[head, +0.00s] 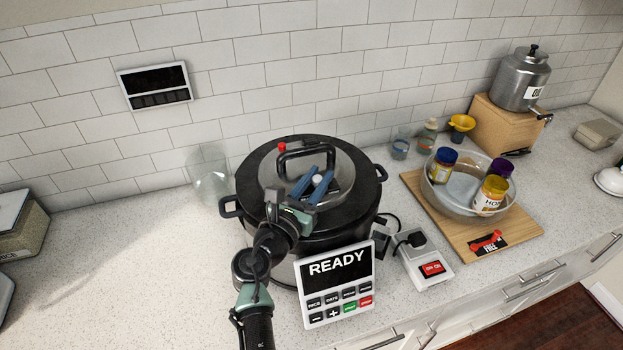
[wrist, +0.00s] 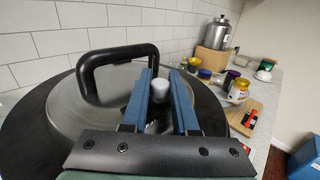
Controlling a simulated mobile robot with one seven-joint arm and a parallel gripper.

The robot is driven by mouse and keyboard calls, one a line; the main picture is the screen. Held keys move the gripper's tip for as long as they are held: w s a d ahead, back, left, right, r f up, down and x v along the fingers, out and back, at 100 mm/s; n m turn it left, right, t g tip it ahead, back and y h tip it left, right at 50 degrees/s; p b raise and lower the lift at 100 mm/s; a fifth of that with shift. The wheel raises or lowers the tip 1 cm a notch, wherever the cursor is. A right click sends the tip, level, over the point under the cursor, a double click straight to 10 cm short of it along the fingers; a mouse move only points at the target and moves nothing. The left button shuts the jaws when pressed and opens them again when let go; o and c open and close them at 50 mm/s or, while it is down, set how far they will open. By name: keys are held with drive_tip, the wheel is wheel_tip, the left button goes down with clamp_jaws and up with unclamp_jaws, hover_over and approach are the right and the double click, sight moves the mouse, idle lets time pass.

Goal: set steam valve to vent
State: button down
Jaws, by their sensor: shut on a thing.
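A large black pressure cooker (head: 308,225) stands on the counter against the tiled wall. Its lid has a grey top, a black arched handle (head: 308,152) and a small red piece (head: 282,147) at the back left. The steam valve, a pale grey-white knob (head: 318,181), stands on the lid close to the handle. It also shows in the wrist view (wrist: 161,88). My gripper (head: 321,174) reaches over the lid from the front. Its two blue fingers are shut on the knob, one on each side. The knob's base and any vent marking are hard to make out.
A control panel (head: 336,285) reading READY stands in front of the cooker. To the right are a switch box (head: 427,268), a board (head: 525,232) with a glass bowl of jars (head: 465,205), and a metal urn (head: 521,80) on a wooden block. The left counter is mostly clear.

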drive_tip(key=shift+w+d, duration=0.2)
drive_tip(key=shift+d, duration=0.65)
drive_tip(key=c, duration=0.7)
unclamp_jaws()
drive_tip(key=shift+a, duration=0.1)
drive_tip(key=b+v, duration=0.1)
drive_tip(key=v, duration=1.1)
drive_tip(key=shift+s+a+b, duration=0.1)
drive_tip(key=shift+s+b, duration=0.3)
